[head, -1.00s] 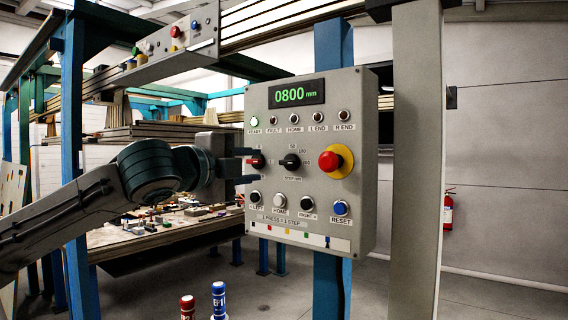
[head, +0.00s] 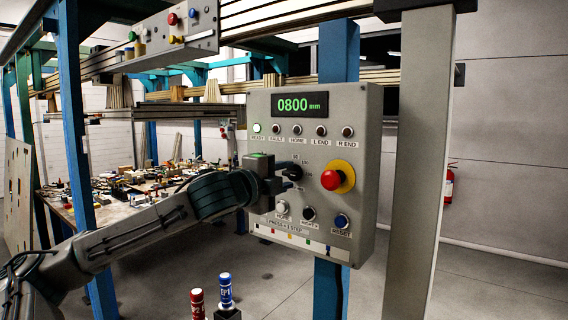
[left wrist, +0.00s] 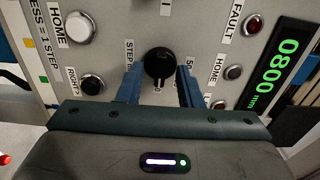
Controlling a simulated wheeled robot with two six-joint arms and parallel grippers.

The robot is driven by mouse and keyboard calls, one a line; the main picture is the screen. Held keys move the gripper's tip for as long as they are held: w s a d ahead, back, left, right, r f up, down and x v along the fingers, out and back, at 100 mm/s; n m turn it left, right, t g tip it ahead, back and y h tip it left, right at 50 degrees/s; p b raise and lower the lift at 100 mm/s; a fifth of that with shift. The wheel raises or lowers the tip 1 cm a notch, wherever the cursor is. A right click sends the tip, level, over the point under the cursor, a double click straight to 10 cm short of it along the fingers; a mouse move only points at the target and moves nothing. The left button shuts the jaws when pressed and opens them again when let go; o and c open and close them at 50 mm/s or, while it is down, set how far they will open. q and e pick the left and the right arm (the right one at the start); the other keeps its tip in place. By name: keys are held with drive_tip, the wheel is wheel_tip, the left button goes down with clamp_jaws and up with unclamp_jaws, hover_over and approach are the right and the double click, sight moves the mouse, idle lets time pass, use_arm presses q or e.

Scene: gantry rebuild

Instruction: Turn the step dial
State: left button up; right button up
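The step dial (head: 294,168) is a black round knob in the middle of the grey control panel (head: 365,130). It shows larger in the left wrist view (left wrist: 160,63), where part of its scale is hidden. My left gripper (head: 291,178) is at the panel in front of the dial. In the left wrist view its two blue fingers (left wrist: 159,82) are open, one on each side of the knob, with a gap visible on both sides. I cannot tell how deep they reach along the knob. My right gripper is in neither view.
A red emergency button (head: 331,180) on a yellow collar is right of the dial. Push buttons, including blue RESET (head: 342,221), sit below. A grey post (head: 420,150) stands to the right.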

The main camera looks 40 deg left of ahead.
use_arm(q)
drive_tip(key=shift+w, duration=0.1)
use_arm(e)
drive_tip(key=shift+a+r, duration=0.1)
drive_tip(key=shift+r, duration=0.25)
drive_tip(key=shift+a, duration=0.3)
use_arm(q)
clamp_jaws()
